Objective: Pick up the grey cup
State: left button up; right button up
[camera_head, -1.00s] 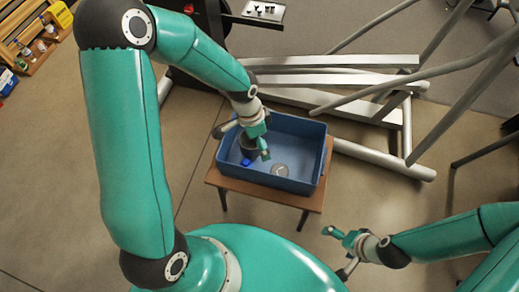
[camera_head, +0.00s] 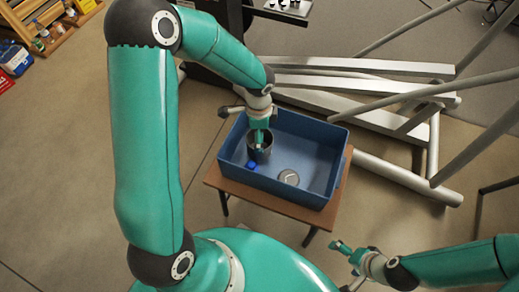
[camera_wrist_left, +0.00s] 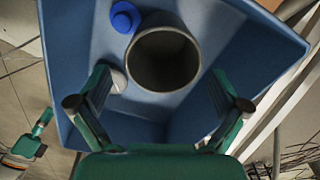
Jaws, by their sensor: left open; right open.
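The grey cup (camera_head: 261,151) stands in the blue bin, near its left end. In the left wrist view the cup (camera_wrist_left: 163,60) shows its open mouth and dark, empty-looking inside. My left gripper (camera_head: 259,137) is open above the bin at the cup, and its fingers partly cover it in the head view. In the left wrist view the fingers of the left gripper (camera_wrist_left: 158,103) are spread wide, with the cup beyond them and nothing held. My right gripper (camera_head: 342,247) is open and empty, outside the bin at the lower right.
The blue bin (camera_head: 318,131) stands on a small wooden table (camera_head: 270,197). Metal beams (camera_head: 350,95) stand behind the bin.

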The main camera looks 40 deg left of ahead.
aim_at(268, 136)
pick_arm(q)
jog(key=f+b, duration=0.1)
jog(key=f, duration=0.5)
jog(key=shift+w+f+b, duration=0.2)
jog(key=shift+b, duration=0.1)
jog(key=c, duration=1.1)
jog(key=shift+r, duration=0.1)
